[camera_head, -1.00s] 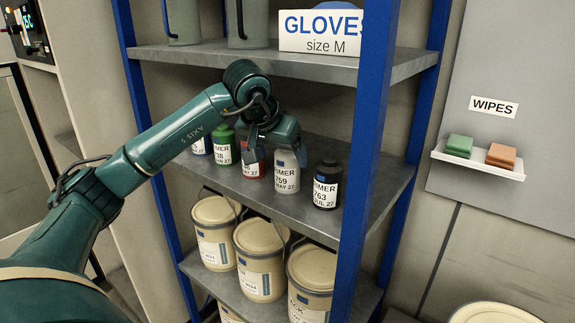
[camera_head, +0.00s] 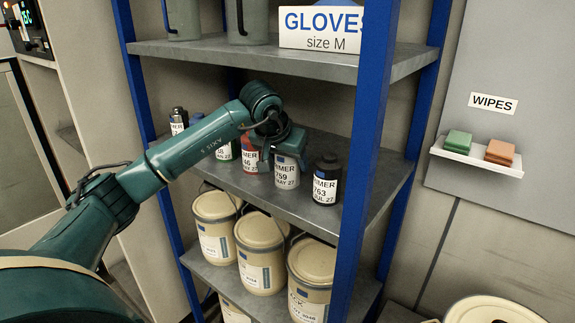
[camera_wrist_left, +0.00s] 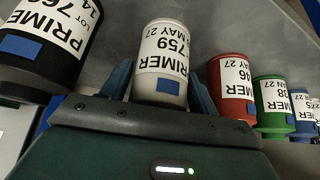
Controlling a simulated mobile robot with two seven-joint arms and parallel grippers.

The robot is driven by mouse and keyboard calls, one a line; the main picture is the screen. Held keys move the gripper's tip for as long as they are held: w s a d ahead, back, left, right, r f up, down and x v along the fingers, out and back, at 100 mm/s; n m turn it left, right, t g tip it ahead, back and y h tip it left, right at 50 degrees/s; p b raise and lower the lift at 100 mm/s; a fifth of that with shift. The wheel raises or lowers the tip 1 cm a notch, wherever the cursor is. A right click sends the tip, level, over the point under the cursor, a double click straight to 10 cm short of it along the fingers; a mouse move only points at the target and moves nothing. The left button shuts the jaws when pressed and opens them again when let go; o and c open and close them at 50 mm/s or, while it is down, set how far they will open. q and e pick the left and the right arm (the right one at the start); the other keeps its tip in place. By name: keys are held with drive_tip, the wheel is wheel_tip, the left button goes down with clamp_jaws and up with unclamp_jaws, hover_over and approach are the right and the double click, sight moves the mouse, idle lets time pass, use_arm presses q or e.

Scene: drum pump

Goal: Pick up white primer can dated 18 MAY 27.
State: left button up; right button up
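The white primer can (camera_head: 287,178) stands upright on the middle shelf, between a red and a black can. Its label reads 759 and MAY 27; the day cannot be read clearly. My left gripper (camera_head: 283,150) is at its upper part and hides its top in the head view. In the left wrist view the white can (camera_wrist_left: 160,65) is between the two fingers of my left gripper (camera_wrist_left: 160,85), one at each side. The fingers look open, with no clear grip on it. My right gripper is not in view.
The black can (camera_head: 327,185) stands close on the right, the red can (camera_head: 250,168) close on the left. Green (camera_wrist_left: 272,105) and blue (camera_wrist_left: 300,110) cans stand beyond. The upper shelf (camera_head: 300,62) is overhead, and a blue post (camera_head: 362,150) stands at the right front.

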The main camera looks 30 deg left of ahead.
use_arm(q)
drive_tip(key=c, duration=0.7)
drive_tip(key=shift+c, duration=0.5)
drive_tip(key=shift+r, duration=0.15)
